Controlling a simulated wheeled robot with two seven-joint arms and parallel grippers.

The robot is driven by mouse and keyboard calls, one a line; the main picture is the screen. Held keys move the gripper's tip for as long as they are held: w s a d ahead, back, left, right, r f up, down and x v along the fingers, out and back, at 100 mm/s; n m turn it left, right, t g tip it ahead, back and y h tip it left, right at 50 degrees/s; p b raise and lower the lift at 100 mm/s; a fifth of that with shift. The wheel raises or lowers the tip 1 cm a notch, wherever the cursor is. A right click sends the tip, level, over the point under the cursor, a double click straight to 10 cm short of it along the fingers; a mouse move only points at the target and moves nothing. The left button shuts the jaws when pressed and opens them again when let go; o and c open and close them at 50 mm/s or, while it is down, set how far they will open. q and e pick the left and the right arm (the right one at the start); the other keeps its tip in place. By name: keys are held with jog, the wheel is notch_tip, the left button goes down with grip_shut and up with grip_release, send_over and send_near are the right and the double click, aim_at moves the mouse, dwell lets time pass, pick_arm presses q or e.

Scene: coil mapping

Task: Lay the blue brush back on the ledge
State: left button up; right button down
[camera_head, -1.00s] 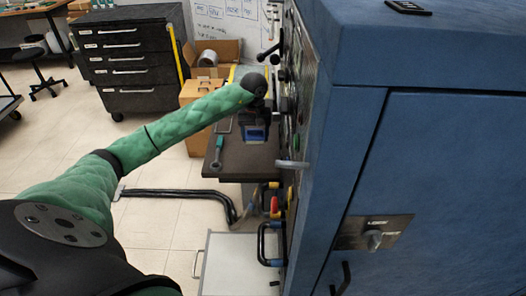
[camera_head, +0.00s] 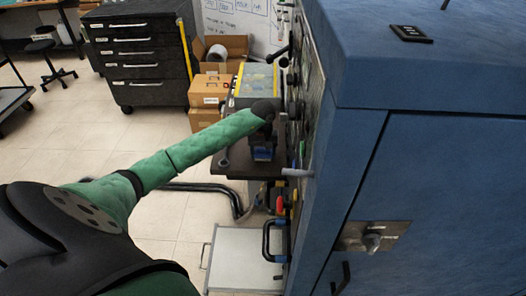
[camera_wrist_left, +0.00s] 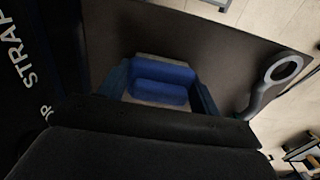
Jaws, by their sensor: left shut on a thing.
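The blue brush (camera_wrist_left: 162,82) is between the two fingers of my left gripper (camera_wrist_left: 160,96) in the left wrist view. The fingers are shut on it. In the head view my left gripper (camera_head: 263,146) is small and partly hidden by its own wrist, with a bit of blue showing at it. The ledge (camera_head: 232,171) is a dark flat shelf at the side of the blue cabinet. It fills the background behind the brush in the left wrist view (camera_wrist_left: 225,50). I cannot tell whether the brush touches it. My right gripper is not in view.
A grey ring-ended tool (camera_wrist_left: 283,70) lies on the ledge beside the brush. The large blue cabinet (camera_head: 430,150) fills the right. A grey lever (camera_head: 296,172) sticks out of its side near the ledge. A machine with a yellow edge (camera_head: 257,82) stands behind.

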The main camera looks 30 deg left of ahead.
aim_at(263, 148)
pick_arm(q)
jog(key=shift+f, duration=0.15)
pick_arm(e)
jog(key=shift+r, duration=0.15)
pick_arm(q)
jog(key=o, duration=1.1)
jog(key=shift+o, duration=0.2)
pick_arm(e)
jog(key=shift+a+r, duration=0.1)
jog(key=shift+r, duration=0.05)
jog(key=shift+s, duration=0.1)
pick_arm(q)
jog(key=shift+r, duration=0.3)
jog(key=shift+r+b, duration=0.25)
jog(key=shift+b, duration=0.1)
notch_tip(263, 148, up, 10)
jog(key=b, duration=0.4)
jog(key=shift+r, duration=0.55)
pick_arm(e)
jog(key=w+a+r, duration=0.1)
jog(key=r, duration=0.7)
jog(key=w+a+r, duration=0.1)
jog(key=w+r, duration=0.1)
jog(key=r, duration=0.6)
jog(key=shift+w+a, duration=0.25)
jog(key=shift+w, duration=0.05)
